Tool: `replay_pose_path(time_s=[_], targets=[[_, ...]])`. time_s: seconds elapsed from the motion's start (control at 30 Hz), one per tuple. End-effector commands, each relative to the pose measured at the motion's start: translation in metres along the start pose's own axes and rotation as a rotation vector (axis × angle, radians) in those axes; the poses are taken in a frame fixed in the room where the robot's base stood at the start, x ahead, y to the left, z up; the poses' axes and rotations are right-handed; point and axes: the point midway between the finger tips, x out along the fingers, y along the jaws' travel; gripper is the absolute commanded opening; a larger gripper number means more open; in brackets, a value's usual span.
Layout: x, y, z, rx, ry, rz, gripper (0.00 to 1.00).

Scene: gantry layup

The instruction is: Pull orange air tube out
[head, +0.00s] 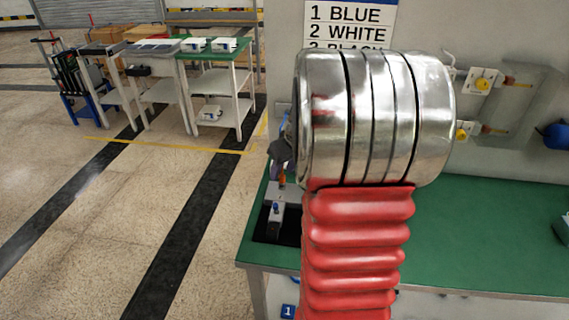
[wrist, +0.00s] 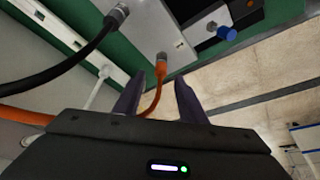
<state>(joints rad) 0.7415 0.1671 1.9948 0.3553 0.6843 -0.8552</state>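The orange air tube (wrist: 155,92) shows in the wrist view. Its upper end sits in a fitting on a pale block (wrist: 170,32), and it bends down and left behind my gripper; an orange length (wrist: 22,115) shows again at the left edge. My gripper (wrist: 159,77) has its two dark fingers apart, one on each side of the tube, with gaps visible. In the head view my gripper (head: 281,150) is partly hidden by my arm, just above the green bench (head: 470,235). A small orange piece of the tube (head: 282,181) shows below it.
A black hose (wrist: 75,58) with a metal connector and a white cable (wrist: 98,88) lie left of the tube. A blue knob (wrist: 227,33) stands to the right. A numbered sign (head: 350,20) hangs behind. Open floor (head: 90,210) lies left of the bench.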

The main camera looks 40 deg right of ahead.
Motion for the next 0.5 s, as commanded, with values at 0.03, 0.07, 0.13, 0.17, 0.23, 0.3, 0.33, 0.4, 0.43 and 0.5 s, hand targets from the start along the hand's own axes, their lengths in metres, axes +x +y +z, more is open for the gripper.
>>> replay_pose_path(time_s=[0.03, 0.07, 0.13, 0.17, 0.23, 0.3, 0.33, 0.4, 0.43, 0.5], targets=[[0.006, 0.000, 0.000, 0.000, -0.001, -0.002, 0.37], [0.009, -0.001, 0.000, 0.000, -0.002, -0.002, 0.37], [0.013, 0.000, 0.000, 0.000, -0.001, -0.001, 0.37], [0.015, 0.000, 0.000, 0.000, -0.001, 0.000, 0.37], [0.016, 0.000, 0.000, 0.000, 0.000, 0.000, 0.37], [0.017, 0.000, 0.000, 0.000, 0.000, 0.000, 0.37], [0.017, 0.000, 0.000, 0.000, 0.000, 0.000, 0.37], [0.017, 0.000, 0.000, 0.000, 0.000, 0.000, 0.37], [0.017, 0.000, 0.000, 0.000, 0.000, 0.000, 0.37], [0.017, 0.000, 0.000, 0.000, 0.000, 0.000, 0.37]])
